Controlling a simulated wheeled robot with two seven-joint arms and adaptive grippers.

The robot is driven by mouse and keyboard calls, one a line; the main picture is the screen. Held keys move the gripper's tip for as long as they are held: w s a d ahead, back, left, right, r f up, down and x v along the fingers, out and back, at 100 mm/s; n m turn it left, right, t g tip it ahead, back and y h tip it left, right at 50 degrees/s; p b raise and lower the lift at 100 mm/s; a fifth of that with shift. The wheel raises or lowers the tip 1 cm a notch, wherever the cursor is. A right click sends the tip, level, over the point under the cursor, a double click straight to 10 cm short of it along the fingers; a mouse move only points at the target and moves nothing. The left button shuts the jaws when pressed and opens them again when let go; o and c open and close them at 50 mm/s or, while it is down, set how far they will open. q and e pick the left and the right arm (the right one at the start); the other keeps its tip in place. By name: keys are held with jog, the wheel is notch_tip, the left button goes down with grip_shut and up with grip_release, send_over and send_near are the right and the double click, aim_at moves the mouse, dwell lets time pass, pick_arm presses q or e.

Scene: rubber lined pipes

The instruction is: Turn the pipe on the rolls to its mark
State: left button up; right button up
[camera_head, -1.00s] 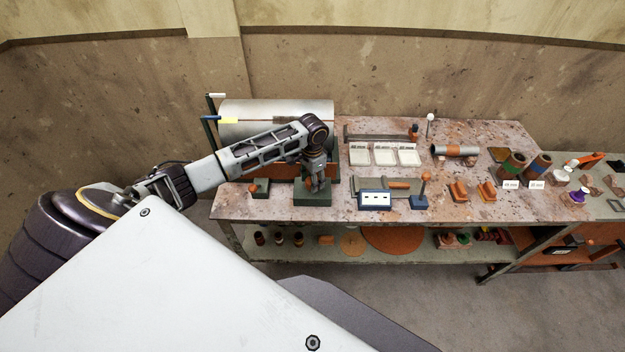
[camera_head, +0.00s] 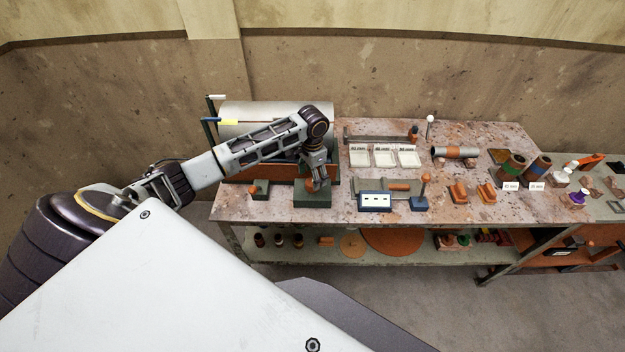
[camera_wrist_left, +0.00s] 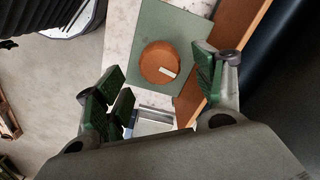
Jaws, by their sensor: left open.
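The large grey pipe (camera_head: 276,108) lies lengthwise at the back left of the bench, partly hidden behind my left arm. A yellow strip (camera_head: 229,122) shows near its left end. In front of it is a green box with an orange round knob (camera_head: 311,185); in the left wrist view the knob (camera_wrist_left: 158,62) has a white line and sits on a green plate (camera_wrist_left: 180,28). My left gripper (camera_head: 318,181) is over this knob. In the wrist view its green-padded fingers (camera_wrist_left: 158,82) are open, with the knob between and beyond them. Contact cannot be told. My right gripper is out of view.
A smaller green box with a lever (camera_head: 260,189) stands left of the knob box. White trays (camera_head: 383,156), a blue box (camera_head: 375,201), a blue-based lever (camera_head: 419,203) and a smaller pipe (camera_head: 455,151) lie to the right. The bench front edge is bare.

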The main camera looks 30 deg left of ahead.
pick_arm(q)
notch_tip(320, 180, up, 9)
dwell(0.5)
jog(key=shift+f, duration=0.1)
dwell(0.3)
